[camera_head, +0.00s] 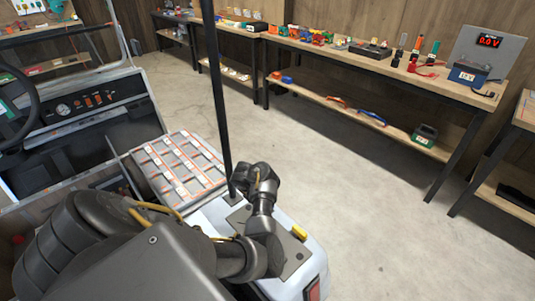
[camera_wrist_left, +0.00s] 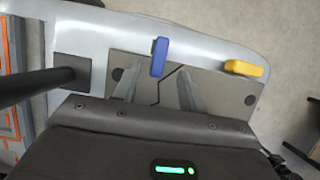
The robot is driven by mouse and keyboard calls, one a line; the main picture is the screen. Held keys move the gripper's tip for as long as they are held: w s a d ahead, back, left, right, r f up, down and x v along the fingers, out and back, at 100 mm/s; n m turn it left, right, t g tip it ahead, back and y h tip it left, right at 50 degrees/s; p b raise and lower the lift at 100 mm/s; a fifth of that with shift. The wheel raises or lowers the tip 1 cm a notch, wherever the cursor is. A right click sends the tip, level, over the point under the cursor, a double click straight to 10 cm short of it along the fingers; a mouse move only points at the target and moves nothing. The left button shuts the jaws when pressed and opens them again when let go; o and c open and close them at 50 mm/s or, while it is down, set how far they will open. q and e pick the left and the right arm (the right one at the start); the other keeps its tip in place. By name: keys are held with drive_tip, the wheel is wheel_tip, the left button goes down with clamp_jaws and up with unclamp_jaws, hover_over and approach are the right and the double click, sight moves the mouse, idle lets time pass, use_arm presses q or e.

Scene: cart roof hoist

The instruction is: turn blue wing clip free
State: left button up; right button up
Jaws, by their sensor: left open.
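The blue wing clip (camera_wrist_left: 158,55) stands out at the upper edge of a grey plate (camera_wrist_left: 225,85) in the left wrist view. My left gripper (camera_wrist_left: 160,77) is open, with its two pale fingers apart over the plate. The clip shows between and just past the fingertips; I cannot tell if they touch it. A yellow wing clip (camera_wrist_left: 244,68) sits to the right on the same plate, and it also shows in the head view (camera_head: 299,232). In the head view my arm hides the blue clip. My right gripper is not in view.
A black post (camera_wrist_left: 40,86) rises from the white cart body left of the plate; it stands tall in the head view (camera_head: 217,90). A workbench (camera_head: 400,70) with tools lines the wall. The floor between is clear.

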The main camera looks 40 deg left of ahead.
use_arm(q)
drive_tip(key=b+x, duration=0.2)
drive_tip(key=x, duration=0.3)
drive_tip(key=shift+s, duration=0.1)
drive_tip(key=shift+b+x, duration=0.4)
drive_tip(key=shift+x, duration=0.4)
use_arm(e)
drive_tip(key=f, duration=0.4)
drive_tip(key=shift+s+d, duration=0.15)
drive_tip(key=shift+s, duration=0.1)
use_arm(q)
drive_tip(key=shift+c, duration=0.9)
clamp_jaws()
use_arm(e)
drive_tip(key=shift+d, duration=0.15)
